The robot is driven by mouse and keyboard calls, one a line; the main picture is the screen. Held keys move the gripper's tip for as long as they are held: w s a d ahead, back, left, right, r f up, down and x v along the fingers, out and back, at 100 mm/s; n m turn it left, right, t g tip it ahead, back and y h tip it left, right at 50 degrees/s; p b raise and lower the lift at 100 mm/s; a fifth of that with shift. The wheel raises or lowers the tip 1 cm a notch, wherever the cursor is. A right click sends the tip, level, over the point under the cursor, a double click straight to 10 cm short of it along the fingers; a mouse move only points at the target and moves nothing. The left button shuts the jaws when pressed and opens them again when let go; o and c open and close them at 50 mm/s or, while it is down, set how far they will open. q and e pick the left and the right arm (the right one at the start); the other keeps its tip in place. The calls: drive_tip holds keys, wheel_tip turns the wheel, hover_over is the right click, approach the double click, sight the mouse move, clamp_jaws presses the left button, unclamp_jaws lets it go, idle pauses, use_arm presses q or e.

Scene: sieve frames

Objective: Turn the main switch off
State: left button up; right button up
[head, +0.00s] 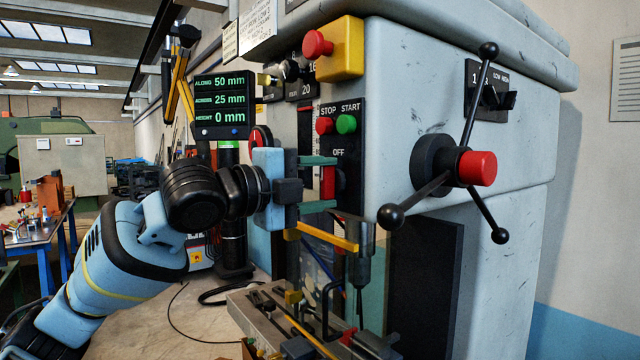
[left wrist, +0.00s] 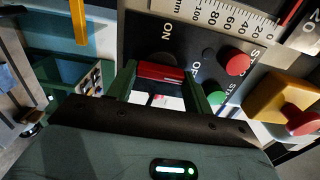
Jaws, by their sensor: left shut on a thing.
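The main switch has a red handle (head: 328,183) on the dark control panel (head: 352,115) of the drill machine, below the word OFF. In the head view the handle looks upright. My left gripper (head: 326,184) reaches it from the left, one green finger above and one below, and is shut on it. In the left wrist view the red handle (left wrist: 160,72) sits between the fingers of the left gripper (left wrist: 160,88); the word ON shows beside it. Part of the switch is hidden behind the fingers, so I cannot tell its exact setting. My right gripper is not in view.
Above the switch are a red stop button (head: 324,126), a green start button (head: 346,123) and a yellow box with a red button (head: 318,44). A yellow bar (head: 320,236) and the drill chuck (head: 360,262) are close below. A three-armed feed handle (head: 477,168) juts out right.

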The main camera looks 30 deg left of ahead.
use_arm(q)
drive_tip(key=o, duration=1)
drive_tip(key=shift+v, duration=3.9)
